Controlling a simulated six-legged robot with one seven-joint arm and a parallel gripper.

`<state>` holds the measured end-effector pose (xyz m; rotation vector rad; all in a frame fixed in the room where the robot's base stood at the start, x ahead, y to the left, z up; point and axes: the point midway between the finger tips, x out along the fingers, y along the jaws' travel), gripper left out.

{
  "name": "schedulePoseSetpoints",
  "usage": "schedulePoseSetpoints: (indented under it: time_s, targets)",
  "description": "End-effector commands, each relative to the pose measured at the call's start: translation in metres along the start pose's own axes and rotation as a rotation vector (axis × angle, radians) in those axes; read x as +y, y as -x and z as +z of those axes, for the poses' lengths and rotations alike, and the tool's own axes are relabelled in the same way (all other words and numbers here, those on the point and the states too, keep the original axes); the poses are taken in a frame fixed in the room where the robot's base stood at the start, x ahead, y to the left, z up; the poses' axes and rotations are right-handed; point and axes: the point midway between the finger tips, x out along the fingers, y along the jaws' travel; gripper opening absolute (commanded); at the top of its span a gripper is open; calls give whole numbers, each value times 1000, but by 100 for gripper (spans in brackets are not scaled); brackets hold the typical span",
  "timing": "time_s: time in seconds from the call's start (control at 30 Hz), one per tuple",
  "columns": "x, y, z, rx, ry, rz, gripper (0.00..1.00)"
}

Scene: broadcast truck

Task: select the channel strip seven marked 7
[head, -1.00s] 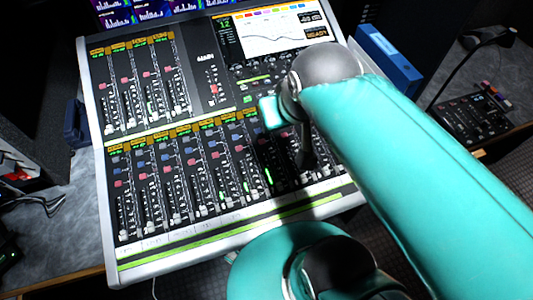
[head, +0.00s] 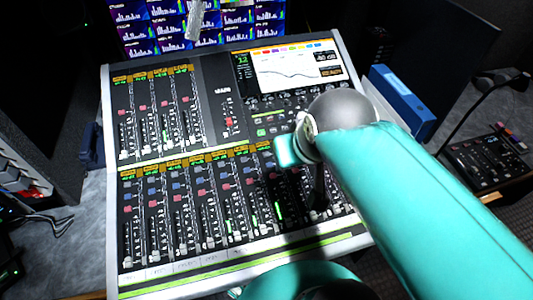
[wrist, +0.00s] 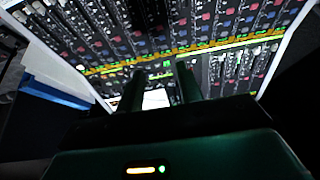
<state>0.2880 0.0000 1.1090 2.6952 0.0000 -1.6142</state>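The mixing console (head: 352,243) has a lower bank of channel strips (head: 185,200) and an upper-left bank (head: 155,110), each strip with coloured buttons and a fader. Its strip numbers are too small to read, so I cannot tell which is marked 7. In the head view my arm reaches over the console's right side and covers part of the lower bank's right end. In the wrist view my gripper (wrist: 162,78) shows two dark fingers standing apart with nothing between them. The console surface lies beyond the fingertips; I cannot tell the distance or any contact.
A bright screen (head: 290,68) sits at the console's upper right, with monitors (head: 145,22) behind. A blue binder (head: 402,98) stands right of the console. A small control panel (head: 487,160) lies farther right.

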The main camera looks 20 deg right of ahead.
Motion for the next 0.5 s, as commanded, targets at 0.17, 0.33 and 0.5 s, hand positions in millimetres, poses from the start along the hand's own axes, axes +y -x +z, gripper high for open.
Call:
schedulePoseSetpoints:
  time_s: [0.17,0.33,0.5]
  targets:
    - [0,0,0,0,0,0,9]
    - [0,0,0,0,0,0,0]
    - [0,0,0,0,0,0,0]
